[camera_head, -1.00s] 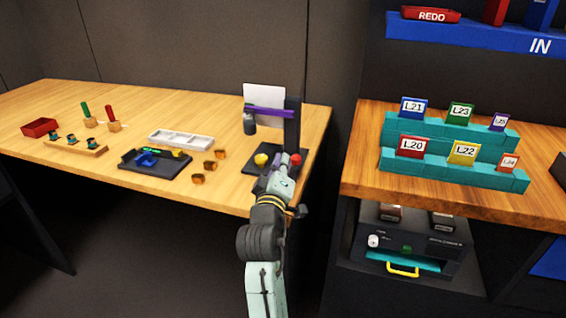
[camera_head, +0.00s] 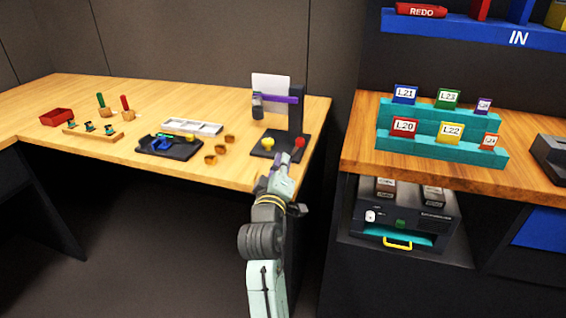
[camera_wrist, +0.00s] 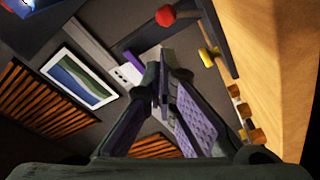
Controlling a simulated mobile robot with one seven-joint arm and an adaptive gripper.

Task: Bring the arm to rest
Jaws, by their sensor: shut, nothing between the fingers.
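My arm reaches up from the bottom middle of the head view, with my gripper (camera_head: 283,160) at the right end of the wooden desk, close to the trackball panel. In the wrist view my gripper (camera_wrist: 163,80) is shut and its fingertips meet with nothing between them. The panel's dark base (camera_head: 262,150) carries a yellow ball (camera_head: 267,142) and a red ball (camera_head: 301,142). The red ball (camera_wrist: 165,15) and the yellow knob (camera_wrist: 208,57) also show in the wrist view, beyond the fingertips. My gripper partly hides the base's front edge.
The wooden desk (camera_head: 70,95) holds a red tray (camera_head: 57,117), a white tray (camera_head: 192,127), a dark tray (camera_head: 170,148) and several small brown blocks. To the right a second counter (camera_head: 360,150) holds labelled cards on teal steps. A dark gap separates the two.

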